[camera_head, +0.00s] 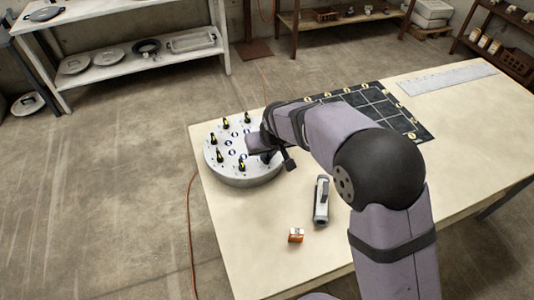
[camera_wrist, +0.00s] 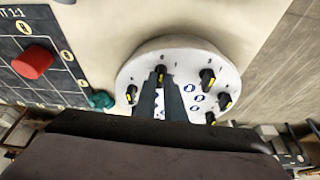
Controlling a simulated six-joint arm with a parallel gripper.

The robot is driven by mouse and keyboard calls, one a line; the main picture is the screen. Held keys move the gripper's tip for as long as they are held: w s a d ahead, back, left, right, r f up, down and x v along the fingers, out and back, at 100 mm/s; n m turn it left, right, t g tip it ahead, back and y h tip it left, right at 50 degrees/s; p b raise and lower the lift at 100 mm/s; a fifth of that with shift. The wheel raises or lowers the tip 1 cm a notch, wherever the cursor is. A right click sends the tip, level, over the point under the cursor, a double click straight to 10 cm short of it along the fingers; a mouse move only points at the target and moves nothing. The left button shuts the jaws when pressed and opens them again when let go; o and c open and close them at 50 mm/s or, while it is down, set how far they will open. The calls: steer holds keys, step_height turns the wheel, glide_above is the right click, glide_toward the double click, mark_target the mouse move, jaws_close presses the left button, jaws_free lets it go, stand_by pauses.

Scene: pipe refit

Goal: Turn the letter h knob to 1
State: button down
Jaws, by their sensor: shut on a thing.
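A round white dial plate (camera_head: 246,178) with several black knobs with yellow marks stands at the table's left end. It also shows in the wrist view (camera_wrist: 137,68). My gripper (camera_wrist: 162,84) reaches down over the plate, its two dark fingers shut on a black knob (camera_wrist: 161,69) near the rim. In the head view my gripper (camera_head: 266,156) is over the plate's right side and hides that knob. Other knobs (camera_wrist: 207,76) stand free around the plate. The letters and numbers are too small to read, so I cannot tell which knob is h or where the held knob points.
A black grid board (camera_head: 372,102) lies behind my arm, bearing a red knob-like piece (camera_wrist: 33,62). A teal piece (camera_wrist: 102,99) is beside the board.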

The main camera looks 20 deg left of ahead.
mark_target(259, 169)
steer(key=m+b, duration=0.1)
steer(key=m+h+b, duration=0.1)
steer(key=m, duration=0.1)
steer(key=m+h+b, duration=0.1)
steer(key=m+b, duration=0.1)
steer(key=shift+s+a+f+t, duration=0.15)
steer(key=shift+f+t, duration=0.1)
steer(key=shift+t, duration=0.15)
steer(key=m+h, duration=0.1)
steer(key=m, duration=0.2)
steer(key=shift+r+m+b, duration=0.1)
steer(key=shift+m+b, duration=0.3)
steer(key=shift+a+m+h, duration=0.1)
steer(key=shift+m+h, duration=0.5)
steer(key=shift+m, duration=0.4)
steer(key=c, duration=1.8)
jaws_free()
steer(key=shift+c, duration=0.2)
steer(key=shift+r, duration=0.15)
steer(key=b+v, duration=0.1)
steer(key=v, duration=0.6)
